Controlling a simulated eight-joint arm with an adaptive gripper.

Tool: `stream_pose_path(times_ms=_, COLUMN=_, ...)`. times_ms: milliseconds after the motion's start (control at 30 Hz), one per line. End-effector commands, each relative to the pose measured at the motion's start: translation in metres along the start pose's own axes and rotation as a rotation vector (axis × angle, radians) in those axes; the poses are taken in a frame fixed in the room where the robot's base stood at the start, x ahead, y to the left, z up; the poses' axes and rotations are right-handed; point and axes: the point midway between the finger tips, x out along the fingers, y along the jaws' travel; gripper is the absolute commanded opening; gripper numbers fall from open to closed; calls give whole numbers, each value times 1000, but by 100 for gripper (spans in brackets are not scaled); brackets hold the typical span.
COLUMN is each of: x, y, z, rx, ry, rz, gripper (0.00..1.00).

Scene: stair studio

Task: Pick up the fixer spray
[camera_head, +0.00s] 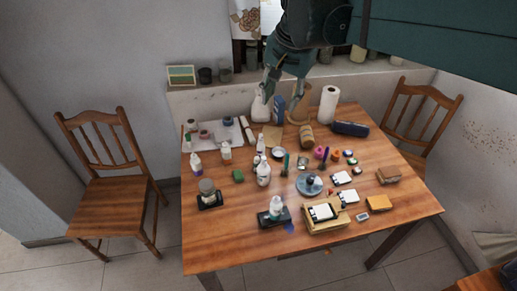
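My gripper (283,96) hangs over the back of the wooden table (225,248), pointing down, with its two fingers apart and nothing visible between them. I cannot tell for sure which container is the fixer spray. A blue upright container (279,109) stands at the back, just below the gripper in the picture. A large white bottle (260,107) stands left of it, partly behind a finger. Smaller white bottles stand mid-table (263,175), at the left (195,163) and on a dark tray at the front (276,208). Labels are too small to read.
A paper roll (329,104), a brown cylinder (307,136) and a dark blue roll (350,129) stand or lie at the back right. Small jars and pads crowd the middle. Chairs stand left (108,185) and right (425,115). The table's front left is clear.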

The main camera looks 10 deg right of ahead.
Motion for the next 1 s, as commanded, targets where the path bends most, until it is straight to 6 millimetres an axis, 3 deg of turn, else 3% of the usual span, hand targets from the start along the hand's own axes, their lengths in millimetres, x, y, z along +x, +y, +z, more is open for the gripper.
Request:
stream_pose_path(times_ms=467, x=31, y=-51, z=-48, rx=264, ry=-75, rz=90, gripper=40)
stream_pose_path(times_ms=1000, x=84, y=-100, z=-93, rx=550, ry=-127, rz=212, gripper=40)
